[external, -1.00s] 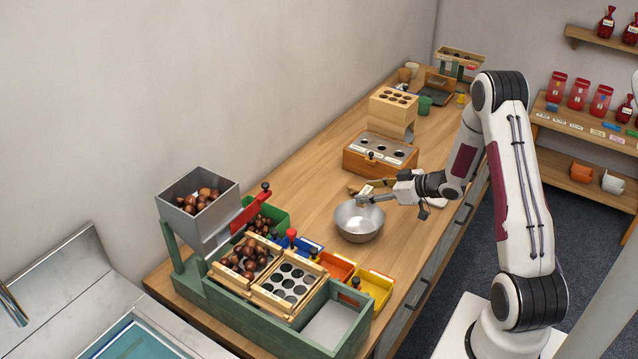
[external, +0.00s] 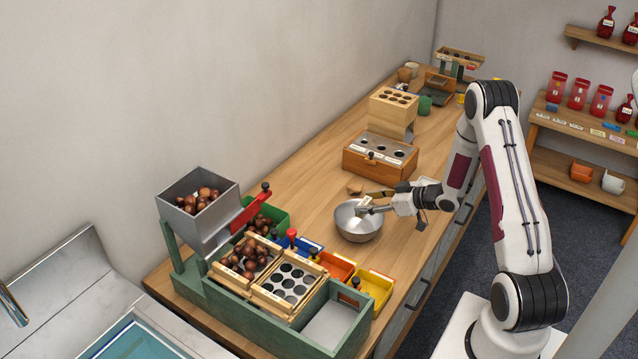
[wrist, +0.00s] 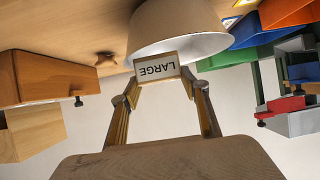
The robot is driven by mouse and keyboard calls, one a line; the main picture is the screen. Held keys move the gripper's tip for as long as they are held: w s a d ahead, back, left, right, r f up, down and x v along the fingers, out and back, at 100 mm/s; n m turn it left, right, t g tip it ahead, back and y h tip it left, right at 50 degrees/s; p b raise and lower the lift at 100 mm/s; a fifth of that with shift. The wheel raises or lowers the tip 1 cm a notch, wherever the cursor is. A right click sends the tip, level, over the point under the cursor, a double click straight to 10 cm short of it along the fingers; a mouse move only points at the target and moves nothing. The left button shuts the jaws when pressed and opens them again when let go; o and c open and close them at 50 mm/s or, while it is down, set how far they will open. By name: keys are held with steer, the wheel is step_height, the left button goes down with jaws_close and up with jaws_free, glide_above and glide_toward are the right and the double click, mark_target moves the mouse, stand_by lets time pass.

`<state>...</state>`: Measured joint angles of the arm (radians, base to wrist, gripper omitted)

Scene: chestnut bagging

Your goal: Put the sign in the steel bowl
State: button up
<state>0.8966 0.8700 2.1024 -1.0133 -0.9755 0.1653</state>
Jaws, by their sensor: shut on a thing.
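The sign is a small white plate in a wooden frame (wrist: 156,68) that reads "LARGE", upside down in the wrist view. My gripper (external: 367,204) is shut on it, with a finger at each side of the sign in the wrist view. The steel bowl (external: 352,229) stands on the wooden counter in the external view, and my gripper is at its upper right rim. In the wrist view the bowl (wrist: 195,25) shows directly behind the sign. I cannot tell whether the sign touches the bowl. The sign is small in the external view.
A wooden block with holes (external: 378,160) stands behind the bowl. A yellow bin (external: 375,286) and an orange bin (external: 338,266) sit in front of it, beside the green sorting frame (external: 262,323). A small brown piece (external: 355,188) lies on the counter behind the bowl.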

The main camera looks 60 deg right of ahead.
steer(key=shift+f, duration=0.5)
steer(key=o, duration=0.9)
steer(key=shift+r, duration=0.65)
steer(key=v, duration=1.2)
steer(key=shift+f, duration=0.15)
